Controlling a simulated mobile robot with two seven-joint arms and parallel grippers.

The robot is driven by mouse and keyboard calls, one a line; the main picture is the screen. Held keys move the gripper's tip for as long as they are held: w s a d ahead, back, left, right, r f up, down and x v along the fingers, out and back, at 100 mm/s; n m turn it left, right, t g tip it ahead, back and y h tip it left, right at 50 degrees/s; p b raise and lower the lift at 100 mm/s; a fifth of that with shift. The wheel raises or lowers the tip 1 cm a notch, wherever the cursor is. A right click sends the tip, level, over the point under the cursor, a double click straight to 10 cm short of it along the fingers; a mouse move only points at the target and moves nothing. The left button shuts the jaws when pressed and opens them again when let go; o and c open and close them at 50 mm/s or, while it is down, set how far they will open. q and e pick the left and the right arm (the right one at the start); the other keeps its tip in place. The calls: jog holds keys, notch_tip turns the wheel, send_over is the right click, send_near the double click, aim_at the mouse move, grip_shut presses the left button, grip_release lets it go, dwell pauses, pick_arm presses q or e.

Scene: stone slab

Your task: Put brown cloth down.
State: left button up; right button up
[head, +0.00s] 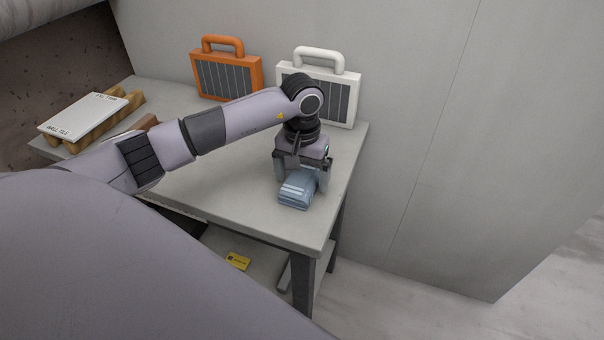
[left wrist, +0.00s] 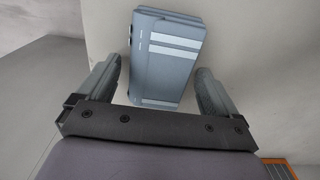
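A folded blue-grey cloth with pale stripes (head: 295,192) lies on the stone-topped table (head: 238,212) near its front right corner. It also shows in the left wrist view (left wrist: 166,58). My left gripper (head: 302,181) is low over it, fingers open on either side. In the left wrist view, gaps show between the cloth and both fingers (left wrist: 157,72). I see no cloth that is clearly brown. A brown piece (head: 146,122) shows partly behind my left arm, and I cannot tell what it is. My right gripper is not in view.
An orange case (head: 227,76) and a white case (head: 343,98) stand at the back against the grey wall. A white tile (head: 83,116) rests on wooden supports at the left. A yellow card (head: 237,261) lies below the tabletop.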

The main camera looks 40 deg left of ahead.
aim_at(301, 179)
pick_arm(q)
notch_tip(301, 179, up, 12)
jog(key=shift+r+b, duration=0.15)
jog(key=shift+b, duration=0.15)
dwell(0.4)
jog(key=shift+s, duration=0.1)
dwell(0.4)
